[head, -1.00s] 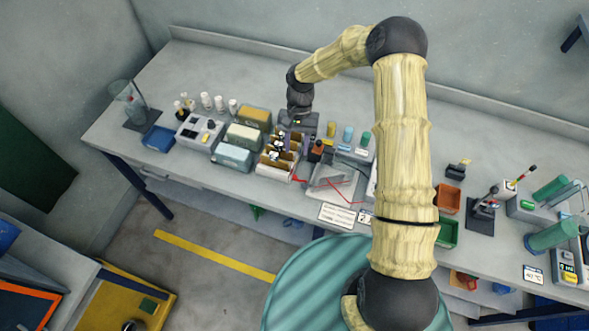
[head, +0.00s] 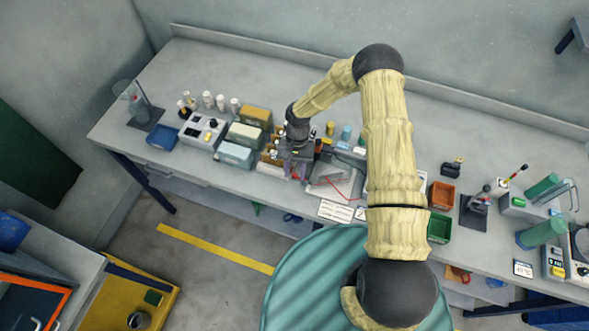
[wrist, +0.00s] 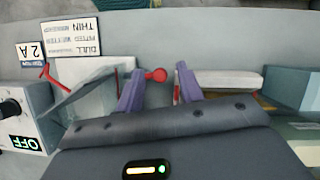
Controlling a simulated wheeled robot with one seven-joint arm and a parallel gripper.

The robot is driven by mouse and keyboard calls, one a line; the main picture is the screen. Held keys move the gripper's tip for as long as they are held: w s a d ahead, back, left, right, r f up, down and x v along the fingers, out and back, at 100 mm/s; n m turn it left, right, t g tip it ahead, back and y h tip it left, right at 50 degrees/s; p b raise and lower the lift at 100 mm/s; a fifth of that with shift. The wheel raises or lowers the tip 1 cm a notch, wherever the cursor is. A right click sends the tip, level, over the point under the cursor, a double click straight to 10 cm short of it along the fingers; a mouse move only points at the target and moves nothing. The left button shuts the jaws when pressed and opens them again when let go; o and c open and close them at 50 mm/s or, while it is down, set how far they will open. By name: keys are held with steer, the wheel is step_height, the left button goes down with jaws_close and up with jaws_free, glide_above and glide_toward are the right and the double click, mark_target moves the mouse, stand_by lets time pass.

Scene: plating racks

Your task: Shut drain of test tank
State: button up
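The test tank (head: 328,183) is a small clear-walled box near the front edge of the bench, with red wire-like parts on it. In the wrist view the tank (wrist: 92,85) is left of my gripper (wrist: 160,70). A round red knob (wrist: 156,75), apparently the drain handle, shows between the two purple fingers, closer to the left one. The fingers are apart, with visible space around the knob; contact cannot be told. In the head view my gripper (head: 293,172) is low over the bench front, just left of the tank, and hides the knob.
A grey box with a dial and an OFF label (wrist: 20,118) stands beyond the tank. Cards (wrist: 70,37) lie at the bench edge. A rack with a white front (wrist: 228,80) is close on the gripper's right. Orange (head: 441,195) and green (head: 438,228) bins stand farther right.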

jaws_close()
steer(key=shift+f+n+b, duration=0.1)
steer(key=shift+n+b, duration=0.2)
steer(key=shift+b, duration=0.05)
steer(key=shift+s+a+f+n+h+b, duration=0.1)
steer(key=shift+s+n+h+b, duration=0.15)
steer(key=shift+n+b, duration=0.4)
steer(key=shift+s+n+h+b, duration=0.1)
steer(key=shift+n+h+b, duration=0.25)
steer(key=shift+n+b, duration=0.25)
steer(key=n+b, duration=0.1)
steer(key=s+n+h+b, duration=0.1)
steer(key=n, duration=0.1)
steer(key=s+n+h+b, duration=0.1)
steer(key=n, duration=0.1)
steer(key=shift+t+b, duration=0.3)
steer(key=shift+b, duration=0.05)
steer(key=n+b, duration=0.1)
steer(key=n, duration=0.1)
steer(key=s+d+n+t+h+b, duration=0.1)
steer(key=n, duration=0.1)
steer(key=shift+s+n, duration=0.15)
steer(key=shift+n, duration=0.2)
steer(key=shift+s+d+r+n+t+h+b, duration=0.1)
steer(key=shift+s+d+n+t+h+b, duration=0.15)
steer(key=shift+n+b, duration=0.35)
steer(key=shift+d+r+n+t+h+b, duration=0.15)
steer(key=shift+d+n+t+b, duration=0.15)
steer(key=shift+n, duration=0.5)
